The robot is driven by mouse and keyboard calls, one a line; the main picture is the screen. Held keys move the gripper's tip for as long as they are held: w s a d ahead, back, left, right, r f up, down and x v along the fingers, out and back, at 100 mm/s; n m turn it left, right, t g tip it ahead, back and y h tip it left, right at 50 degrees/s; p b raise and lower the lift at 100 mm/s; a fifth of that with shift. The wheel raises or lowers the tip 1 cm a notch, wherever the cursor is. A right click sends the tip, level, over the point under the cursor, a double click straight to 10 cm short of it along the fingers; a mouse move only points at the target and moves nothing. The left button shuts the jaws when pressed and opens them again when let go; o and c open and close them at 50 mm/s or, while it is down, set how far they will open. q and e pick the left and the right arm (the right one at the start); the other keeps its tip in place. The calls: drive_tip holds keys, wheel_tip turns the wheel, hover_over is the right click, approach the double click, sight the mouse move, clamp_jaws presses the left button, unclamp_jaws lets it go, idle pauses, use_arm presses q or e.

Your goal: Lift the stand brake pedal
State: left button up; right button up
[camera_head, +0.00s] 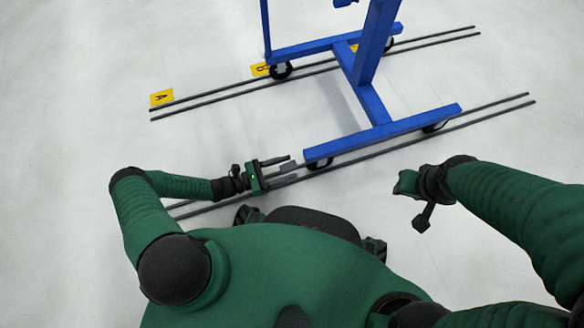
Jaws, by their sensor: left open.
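The blue stand (368,90) rests on wheels on the floor. At its near left wheel (319,164), a small grey piece that looks like the brake pedal (289,166) sticks out to the left. My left gripper (286,169) is open, low beside that wheel, with one finger on the far side and one on the near side of the grey piece. I cannot tell whether the fingers touch it. My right gripper (408,186) is right of the stand's near end, away from the pedal; its fingers do not show clearly.
Dark rails (480,109) run along the floor under the near and far wheels. Yellow lettered markers (161,98) lie by the far rails. The pale floor (80,100) is clear to the left.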

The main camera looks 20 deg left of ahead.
use_arm(q)
drive_tip(key=shift+x, duration=1.15)
clamp_jaws()
